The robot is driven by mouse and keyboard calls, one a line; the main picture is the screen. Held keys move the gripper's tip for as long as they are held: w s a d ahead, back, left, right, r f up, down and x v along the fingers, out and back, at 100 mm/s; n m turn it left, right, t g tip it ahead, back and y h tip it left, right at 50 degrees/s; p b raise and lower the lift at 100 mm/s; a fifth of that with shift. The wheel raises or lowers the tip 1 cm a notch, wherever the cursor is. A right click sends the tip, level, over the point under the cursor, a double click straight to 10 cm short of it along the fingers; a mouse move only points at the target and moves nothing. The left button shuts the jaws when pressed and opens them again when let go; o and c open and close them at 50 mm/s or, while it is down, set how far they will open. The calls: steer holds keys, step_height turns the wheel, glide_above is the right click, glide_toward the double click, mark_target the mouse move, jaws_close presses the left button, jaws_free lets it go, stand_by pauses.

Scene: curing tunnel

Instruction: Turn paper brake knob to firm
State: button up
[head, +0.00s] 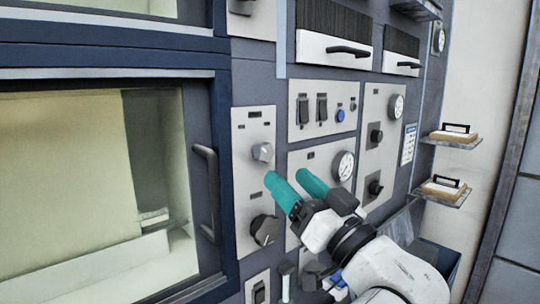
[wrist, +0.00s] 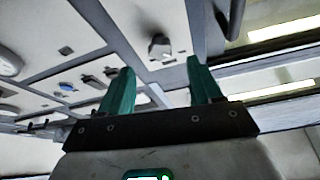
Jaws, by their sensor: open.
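A light grey knob (head: 262,152) sits on a pale vertical panel (head: 241,180) right of the glazed door. It also shows in the wrist view (wrist: 159,47), between and beyond the fingertips. A larger black knob (head: 265,230) is lower on the same panel. The labels are too small to read, so I cannot tell for certain which knob is the paper brake. My gripper (head: 287,175) has teal fingers, spread apart and empty. Its tips are just below and right of the grey knob in the head view, apparently apart from it. The fingers also show in the wrist view (wrist: 162,66).
A door handle (head: 206,190) stands out left of the panel. To the right are black switches (head: 302,109), a blue button (head: 340,116), a dial gauge (head: 343,165) and black knobs (head: 376,135). Two small shelves (head: 452,143) stick out at the far right.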

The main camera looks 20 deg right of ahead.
mark_target(267, 155)
steer(key=p+x, duration=0.1)
steer(key=x, duration=0.5)
steer(key=shift+w+a+r, duration=0.1)
steer(key=shift+w+a, duration=0.05)
steer(key=shift+c, duration=0.5)
steer(key=c, duration=0.9)
steer(key=shift+c, duration=0.2)
